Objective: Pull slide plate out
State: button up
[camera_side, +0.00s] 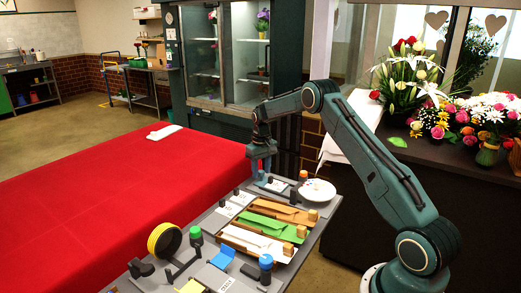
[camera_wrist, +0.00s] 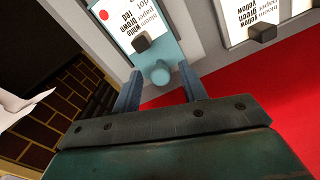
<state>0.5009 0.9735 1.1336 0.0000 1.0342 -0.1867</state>
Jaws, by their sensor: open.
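The slide plate (camera_wrist: 176,48) is a teal strip with a white printed label, a dark block and a round teal knob (camera_wrist: 159,74) at its near end. My gripper (camera_wrist: 160,88) is open, with one finger on each side of the knob and no visible grip on it. In the side view my gripper (camera_side: 262,166) points down at the far end of the grey work board, over the small plate (camera_side: 270,184) there. My gripper hides part of that plate. Whether the fingers touch the knob is not clear.
The grey board (camera_side: 213,222) carries paper trays with wooden blocks (camera_side: 289,248), a yellow ribbon roll (camera_side: 165,240) and a white dish (camera_side: 318,190). A second labelled plate (camera_wrist: 262,20) lies beside the first. The red table (camera_side: 110,195) is mostly clear.

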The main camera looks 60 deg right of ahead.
notch_tip(320, 180, up, 12)
dwell(0.6)
jog(key=shift+r, duration=0.15)
jog(key=s+a+r+n+t, duration=0.1)
jog(key=s+a+r, duration=0.5)
jog(key=a+r, duration=0.25)
jog(key=s+a+r+n+t, duration=0.1)
jog(key=s+a+r+t, duration=0.1)
jog(key=s+a+r, duration=0.6)
jog(key=s+a+f+t, duration=0.1)
jog(key=s+a+f, duration=0.1)
jog(key=s+a, duration=0.4)
jog(key=s+a+f+n+t, duration=0.1)
jog(key=s+a+f, duration=0.2)
jog(key=s, duration=1.2)
jog(key=a, duration=0.3)
jog(key=shift+a+n+t, duration=0.25)
jog(key=shift+n+t, duration=0.05)
